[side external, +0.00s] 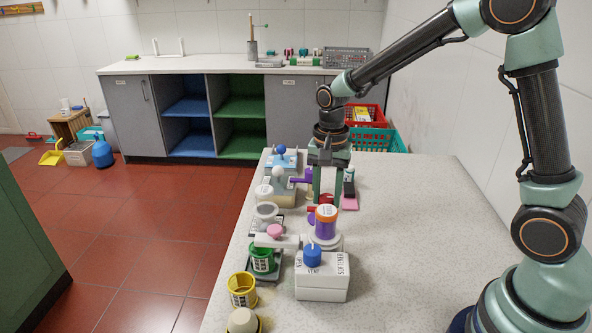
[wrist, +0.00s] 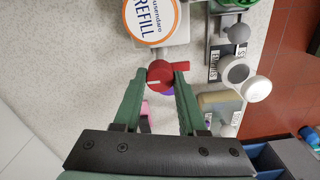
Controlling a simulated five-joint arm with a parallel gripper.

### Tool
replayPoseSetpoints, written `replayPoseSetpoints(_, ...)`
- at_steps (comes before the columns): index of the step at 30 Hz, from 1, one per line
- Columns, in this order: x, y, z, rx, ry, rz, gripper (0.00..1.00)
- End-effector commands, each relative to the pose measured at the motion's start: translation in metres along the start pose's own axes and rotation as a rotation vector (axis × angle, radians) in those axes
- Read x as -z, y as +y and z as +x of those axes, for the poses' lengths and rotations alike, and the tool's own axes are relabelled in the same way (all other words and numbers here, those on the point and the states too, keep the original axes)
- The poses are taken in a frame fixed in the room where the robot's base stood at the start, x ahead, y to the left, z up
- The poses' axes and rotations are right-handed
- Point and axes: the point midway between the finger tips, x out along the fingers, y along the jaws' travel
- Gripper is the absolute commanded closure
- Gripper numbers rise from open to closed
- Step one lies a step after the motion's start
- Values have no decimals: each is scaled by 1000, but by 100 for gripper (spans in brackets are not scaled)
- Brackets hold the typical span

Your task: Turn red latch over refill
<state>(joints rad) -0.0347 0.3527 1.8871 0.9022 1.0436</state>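The red latch (wrist: 158,74) is a round knob with a white mark and a short arm pointing right in the wrist view. In the side view a bit of its red (side external: 326,199) shows below my gripper (side external: 325,192). In the wrist view my gripper (wrist: 160,82) is open, with its green fingertips on either side of the latch; I cannot tell whether they touch it. The refill (side external: 326,224) is a purple jar with an orange-rimmed white lid, standing just nearer the side camera than the latch. Its lid (wrist: 156,16) reads REFILL at the top of the wrist view.
A white box with a blue knob (side external: 312,256), a green cup (side external: 262,259) and a yellow cup (side external: 242,290) stand nearer the side camera. Grey and white fittings (wrist: 235,68) lie right of the latch in the wrist view. The right side of the speckled counter (side external: 410,230) is clear.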

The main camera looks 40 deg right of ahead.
Motion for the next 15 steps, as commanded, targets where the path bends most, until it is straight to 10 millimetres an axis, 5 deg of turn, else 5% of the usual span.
replayPoseSetpoints(15,0,0,-1,1,0,-89,100)
